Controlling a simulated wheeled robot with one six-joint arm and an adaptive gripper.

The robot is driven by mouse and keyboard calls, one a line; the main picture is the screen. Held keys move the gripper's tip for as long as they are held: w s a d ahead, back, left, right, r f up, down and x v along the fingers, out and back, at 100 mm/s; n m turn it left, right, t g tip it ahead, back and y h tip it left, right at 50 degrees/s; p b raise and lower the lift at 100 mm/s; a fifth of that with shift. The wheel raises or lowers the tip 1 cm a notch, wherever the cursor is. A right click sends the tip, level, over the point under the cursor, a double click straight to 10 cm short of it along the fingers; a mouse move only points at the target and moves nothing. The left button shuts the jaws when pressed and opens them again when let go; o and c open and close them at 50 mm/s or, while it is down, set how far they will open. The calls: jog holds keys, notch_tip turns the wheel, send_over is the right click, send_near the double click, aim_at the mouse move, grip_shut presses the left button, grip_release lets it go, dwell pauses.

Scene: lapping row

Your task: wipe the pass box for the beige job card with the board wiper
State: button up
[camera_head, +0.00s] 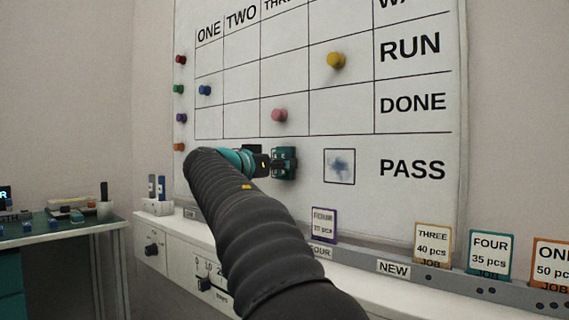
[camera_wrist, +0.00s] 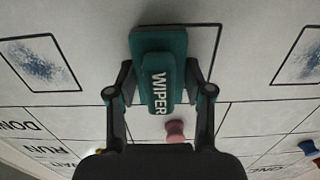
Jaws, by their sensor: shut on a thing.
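My gripper (camera_wrist: 160,92) is shut on the teal board wiper (camera_wrist: 158,80), marked WIPER; the wiper also shows in the head view (camera_head: 285,163). It is at the board face, in the PASS row below column THREE. I cannot tell whether its pad touches the board. The beige-edged job card (camera_head: 433,245) reads THREE, 40 pcs, and stands in the rail right of NEW. Part of a box outline (camera_wrist: 219,38) shows beside the wiper; most of that box is hidden. Another pass box (camera_head: 339,166) to its right holds a blue smudge.
A pink magnet (camera_head: 279,115) sits just above the wiper; a yellow magnet (camera_head: 336,60) is higher right. Purple (camera_head: 323,225), teal (camera_head: 490,253) and orange (camera_head: 552,262) cards stand along the rail. Smudged boxes flank the wiper in the wrist view (camera_wrist: 40,62).

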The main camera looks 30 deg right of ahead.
jog(key=w, duration=0.1)
jog(key=w+a+p, duration=0.1)
jog(key=w, duration=0.1)
jog(key=w+p, duration=0.1)
jog(key=w, duration=0.1)
jog(key=shift+w+a, duration=0.25)
jog(key=shift+a, duration=0.15)
dwell(0.3)
jog(key=b+v, duration=0.2)
jog(key=v, duration=0.4)
jog(key=shift+b, duration=0.3)
jog(key=v, duration=0.3)
dwell(0.5)
